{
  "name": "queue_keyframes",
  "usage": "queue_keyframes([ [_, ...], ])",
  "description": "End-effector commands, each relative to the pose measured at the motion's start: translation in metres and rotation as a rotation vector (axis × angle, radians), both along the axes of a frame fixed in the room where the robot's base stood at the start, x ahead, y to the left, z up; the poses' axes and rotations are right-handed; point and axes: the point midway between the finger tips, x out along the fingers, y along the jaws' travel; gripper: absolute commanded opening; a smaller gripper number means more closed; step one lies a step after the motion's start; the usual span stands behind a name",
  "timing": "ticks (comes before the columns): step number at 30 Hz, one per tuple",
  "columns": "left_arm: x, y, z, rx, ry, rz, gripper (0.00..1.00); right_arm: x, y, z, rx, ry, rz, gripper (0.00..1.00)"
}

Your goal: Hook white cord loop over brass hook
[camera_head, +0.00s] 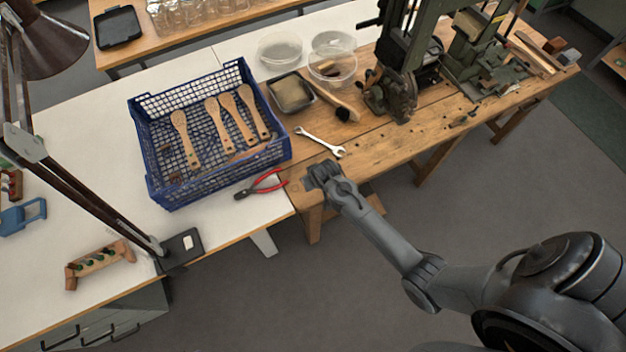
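I cannot make out a white cord loop or a brass hook anywhere in the head view. They may be too small to see or hidden. My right gripper (312,176) is over the front left corner of the wooden workbench (400,148), just right of the red-handled pliers. Its fingers are small and dark here, and I cannot tell whether they are open or shut. I see nothing held in it. My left gripper is not in view.
Red-handled pliers (262,185), a wrench (320,142), a tray (292,93) and clear tubs (333,58) lie nearby. A green machine (408,50) stands on the workbench. A lamp arm (90,200) crosses the left.

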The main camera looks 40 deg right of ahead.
Motion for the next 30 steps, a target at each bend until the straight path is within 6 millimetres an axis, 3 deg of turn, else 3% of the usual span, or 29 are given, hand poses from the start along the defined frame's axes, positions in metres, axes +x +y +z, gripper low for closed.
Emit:
queue_keyframes([
  [30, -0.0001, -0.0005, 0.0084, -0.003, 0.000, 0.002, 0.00, 0.0004, 0.0000, 0.0004, 0.000, 0.000, 0.000, 0.00],
])
